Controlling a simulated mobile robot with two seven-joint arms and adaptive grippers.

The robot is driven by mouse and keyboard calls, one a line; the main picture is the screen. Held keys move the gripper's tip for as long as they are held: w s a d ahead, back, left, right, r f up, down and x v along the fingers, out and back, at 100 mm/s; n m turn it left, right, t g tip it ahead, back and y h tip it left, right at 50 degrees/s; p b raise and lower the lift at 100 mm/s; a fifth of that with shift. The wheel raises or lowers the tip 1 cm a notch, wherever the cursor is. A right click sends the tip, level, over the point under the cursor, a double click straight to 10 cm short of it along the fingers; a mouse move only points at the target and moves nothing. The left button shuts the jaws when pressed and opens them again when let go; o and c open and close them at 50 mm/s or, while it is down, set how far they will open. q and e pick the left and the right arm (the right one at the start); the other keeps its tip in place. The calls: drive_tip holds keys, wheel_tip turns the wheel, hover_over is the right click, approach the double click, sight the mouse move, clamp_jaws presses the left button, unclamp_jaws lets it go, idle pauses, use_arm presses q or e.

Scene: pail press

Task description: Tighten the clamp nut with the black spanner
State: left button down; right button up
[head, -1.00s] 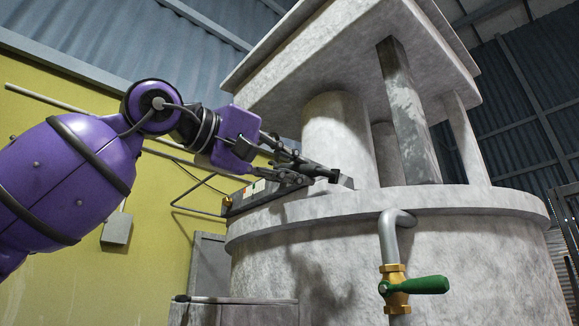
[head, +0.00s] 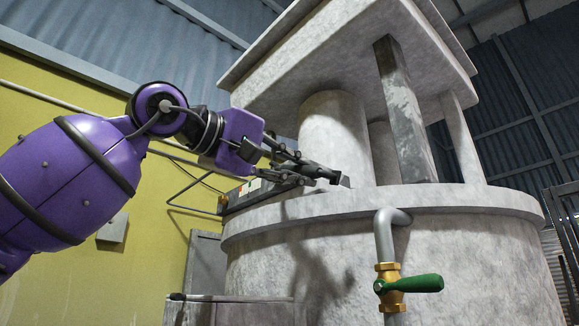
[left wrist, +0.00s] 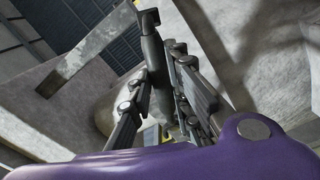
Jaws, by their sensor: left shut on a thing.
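My left gripper (head: 308,170) is at the upper rim of the big grey press, left of its thick central column. It is shut on the black spanner (head: 335,177), whose end sticks out to the right towards the column. In the left wrist view the gripper (left wrist: 160,78) has its fingers on either side of the spanner (left wrist: 152,45), a dark bar reaching up the picture to a small wider end. I cannot make out the clamp nut in either view. My right gripper is not in view.
The grey press (head: 390,245) fills the right half, with a slanted post (head: 407,110) above its rim. A brass tap with a green handle (head: 418,284) sticks out in front. A grey box (head: 240,312) stands low at the left. A yellow wall is behind.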

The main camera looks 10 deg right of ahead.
use_arm(q)
drive_tip(key=shift+w+d, duration=0.25)
drive_tip(key=shift+d, duration=0.2)
drive_tip(key=shift+w, duration=0.1)
